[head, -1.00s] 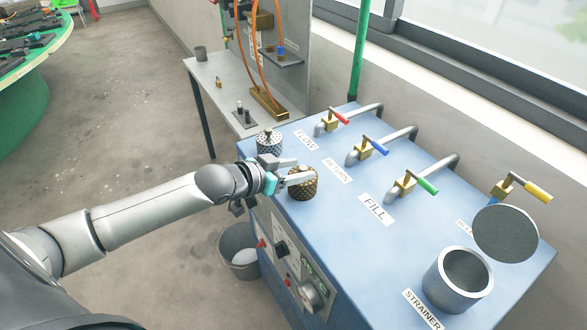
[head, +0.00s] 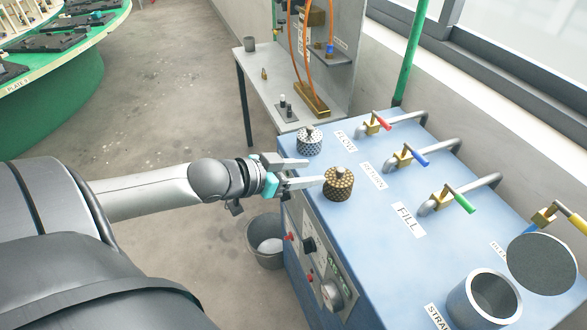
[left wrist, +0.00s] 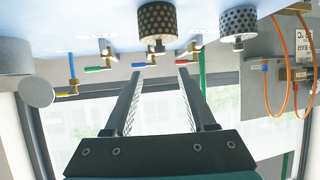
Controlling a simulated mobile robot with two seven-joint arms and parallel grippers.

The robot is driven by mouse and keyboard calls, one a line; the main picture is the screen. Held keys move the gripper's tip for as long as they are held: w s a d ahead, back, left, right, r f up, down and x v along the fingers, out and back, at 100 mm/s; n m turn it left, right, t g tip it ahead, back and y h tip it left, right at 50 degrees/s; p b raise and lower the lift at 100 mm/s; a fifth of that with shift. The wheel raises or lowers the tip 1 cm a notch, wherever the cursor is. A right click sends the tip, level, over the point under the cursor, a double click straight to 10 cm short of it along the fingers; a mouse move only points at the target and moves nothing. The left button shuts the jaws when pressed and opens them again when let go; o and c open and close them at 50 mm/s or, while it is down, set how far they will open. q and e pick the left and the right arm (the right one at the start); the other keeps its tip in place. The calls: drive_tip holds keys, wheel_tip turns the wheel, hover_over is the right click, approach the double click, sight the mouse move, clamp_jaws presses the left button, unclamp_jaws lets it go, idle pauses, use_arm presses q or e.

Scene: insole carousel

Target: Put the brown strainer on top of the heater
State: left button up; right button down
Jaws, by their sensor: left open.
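The brown strainer (head: 339,186), a perforated cylinder with a small knob on top, stands upright on the blue top of the heater unit (head: 375,235), near its left edge. It also shows in the left wrist view (left wrist: 156,20), which is upside down. My left gripper (head: 315,172) is open and empty, its fingertips just left of the brown strainer and apart from it. In the left wrist view the open fingers (left wrist: 160,72) point toward the strainers with nothing between them. My right gripper is not in view.
A silver strainer (head: 309,142) stands behind the brown one. Taps with red, blue (head: 412,156), green and yellow handles line the back. An open metal cylinder (head: 487,300) and a round disc (head: 542,264) are at right. A bucket (head: 266,242) stands on the floor.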

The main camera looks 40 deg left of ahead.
use_arm(q)
drive_tip(key=shift+p+v, duration=0.45)
drive_tip(key=shift+v, duration=1.15)
drive_tip(key=s+a+f+n+g+y, duration=0.15)
drive_tip(key=a+f+y, duration=0.25)
drive_tip(key=a+f, duration=0.65)
drive_tip(key=s+a+f+n+g+y, duration=0.1)
drive_tip(key=s+f, duration=0.3)
drive_tip(key=f, duration=0.3)
drive_tip(key=s+f+n+g+y, duration=0.1)
drive_tip(key=s+f, duration=0.3)
drive_tip(key=f, duration=0.3)
drive_tip(key=s+d+f+g, duration=0.35)
drive_tip(key=s+f, duration=0.55)
drive_tip(key=f, duration=0.3)
drive_tip(key=s+d+f+m+g+h, duration=0.1)
drive_tip(key=s+d+f+g, duration=0.1)
drive_tip(key=s+d+f, duration=0.2)
drive_tip(key=s+d+f+m+g, duration=0.1)
drive_tip(key=s+d+f, duration=0.4)
drive_tip(key=s+d, duration=0.6)
drive_tip(key=shift+d+f+g+h, duration=0.25)
drive_tip(key=shift+d+g+h, duration=0.25)
drive_tip(key=shift+d, duration=0.4)
